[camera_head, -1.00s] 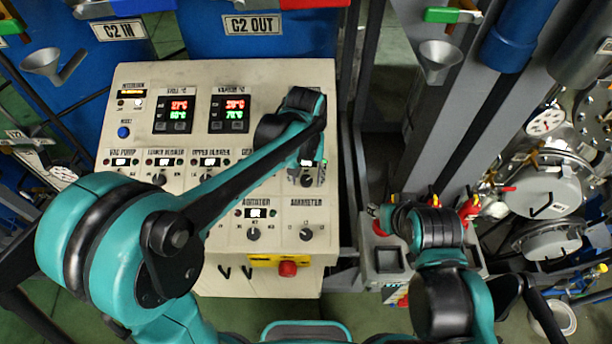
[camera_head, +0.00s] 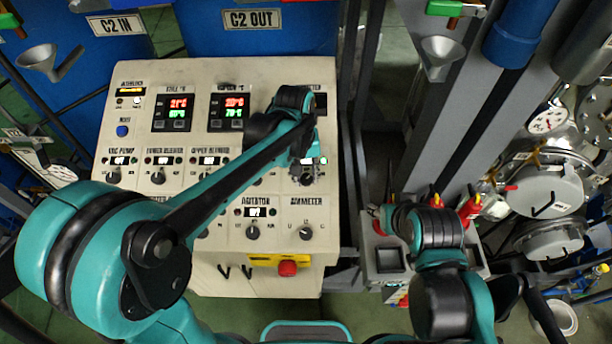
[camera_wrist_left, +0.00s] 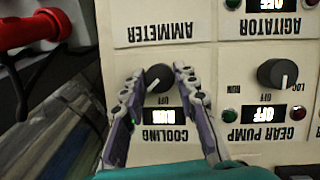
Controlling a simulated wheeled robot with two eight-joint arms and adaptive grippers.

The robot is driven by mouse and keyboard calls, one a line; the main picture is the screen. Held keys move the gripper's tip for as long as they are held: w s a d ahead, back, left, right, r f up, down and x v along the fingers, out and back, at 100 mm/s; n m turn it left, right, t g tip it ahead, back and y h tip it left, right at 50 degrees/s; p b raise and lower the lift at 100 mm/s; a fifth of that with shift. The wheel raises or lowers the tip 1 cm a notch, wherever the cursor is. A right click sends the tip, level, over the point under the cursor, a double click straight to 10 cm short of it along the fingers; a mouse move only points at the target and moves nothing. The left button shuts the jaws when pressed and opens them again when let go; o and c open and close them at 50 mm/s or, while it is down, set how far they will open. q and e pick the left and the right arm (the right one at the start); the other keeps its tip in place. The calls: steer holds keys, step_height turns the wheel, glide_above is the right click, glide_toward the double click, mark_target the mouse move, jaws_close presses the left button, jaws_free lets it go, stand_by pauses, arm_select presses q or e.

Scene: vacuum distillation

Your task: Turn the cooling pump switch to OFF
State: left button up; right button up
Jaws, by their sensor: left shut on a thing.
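The cooling pump switch is a round black knob (camera_wrist_left: 158,78) on the cream panel, seen upside down in the left wrist view. Its label reads COOLING, and the lit display (camera_wrist_left: 165,116) beside it appears to read RUN. A white mark on the knob points obliquely, toward the lower left in that view. My left gripper (camera_wrist_left: 156,72) has one finger on each side of the knob and is shut on it. In the head view my left gripper (camera_head: 308,166) is at the panel's right side, and my arm partly covers the switch.
The gear pump knob (camera_wrist_left: 277,74) is beside the cooling switch. The ammeter knob (camera_head: 306,233) and agitator knob (camera_head: 253,233) sit lower on the panel. A red emergency button (camera_head: 288,268) is at the panel's bottom edge. Grey posts stand right of the panel.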

arm_select(q)
steer(key=n+h+b, duration=0.1)
steer(key=n, duration=0.3)
steer(key=shift+a+f+t, duration=0.1)
steer(key=shift+a+t, duration=0.05)
steer(key=shift+t, duration=0.25)
steer(key=n+h, duration=0.1)
steer(key=n, duration=0.1)
steer(key=n+t+b, duration=0.1)
steer(key=n, duration=0.1)
steer(key=shift+s+n+h, duration=0.15)
steer(key=shift+n+h, duration=0.25)
steer(key=shift+b, duration=0.3)
steer(key=o, duration=1.2)
steer(key=shift+c, duration=0.2)
steer(key=v, duration=1.2)
steer(key=shift+s, duration=0.2)
